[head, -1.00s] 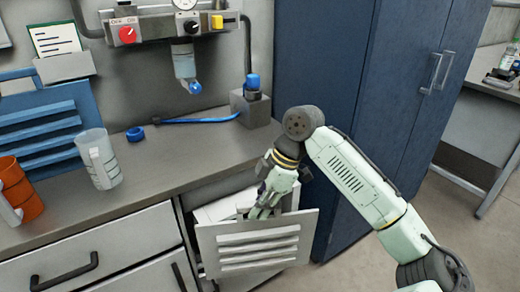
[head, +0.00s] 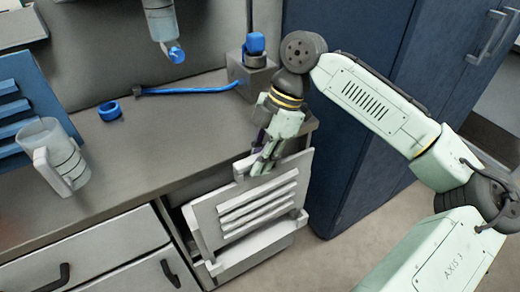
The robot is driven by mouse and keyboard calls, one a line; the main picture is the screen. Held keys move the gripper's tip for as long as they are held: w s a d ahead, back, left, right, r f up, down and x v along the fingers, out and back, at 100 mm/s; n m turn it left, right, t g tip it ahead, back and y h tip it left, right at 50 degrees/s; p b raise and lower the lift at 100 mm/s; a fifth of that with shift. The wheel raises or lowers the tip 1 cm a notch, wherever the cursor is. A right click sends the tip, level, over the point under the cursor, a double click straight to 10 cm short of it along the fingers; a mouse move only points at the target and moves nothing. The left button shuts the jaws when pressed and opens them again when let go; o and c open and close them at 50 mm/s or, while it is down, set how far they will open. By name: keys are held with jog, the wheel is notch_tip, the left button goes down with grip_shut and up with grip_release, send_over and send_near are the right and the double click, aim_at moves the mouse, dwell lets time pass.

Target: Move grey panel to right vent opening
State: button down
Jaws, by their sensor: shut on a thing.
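The grey panel (head: 240,224) has several raised horizontal slats and a small tab on its top edge. My gripper (head: 262,168) comes down from above and is shut on that tab. The panel is tilted in the picture, its right side higher, in front of the right end of the counter's lower front. The vent opening is mostly hidden behind the panel; a dark gap shows beside its left edge. A pale ledge or frame part (head: 250,256) shows just below the panel. I cannot tell whether the panel touches it.
The grey counter (head: 130,165) carries a clear mug (head: 62,160), a blue ring (head: 109,111), a blue tube (head: 190,91) and a grey block (head: 252,78). A blue slatted panel (head: 18,112) leans at the left. A blue cabinet (head: 350,165) stands close on the right.

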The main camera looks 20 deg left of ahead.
aim_at(260, 191)
jog(key=shift+f+b, duration=1.95)
jog(key=shift+b, duration=0.1)
jog(key=shift+d+p, duration=0.15)
jog(key=shift+p, duration=0.25)
jog(key=shift+f, duration=0.1)
jog(key=shift+f+b, duration=1.8)
jog(key=shift+f, duration=1.75)
jog(key=c, duration=1.4)
grip_release()
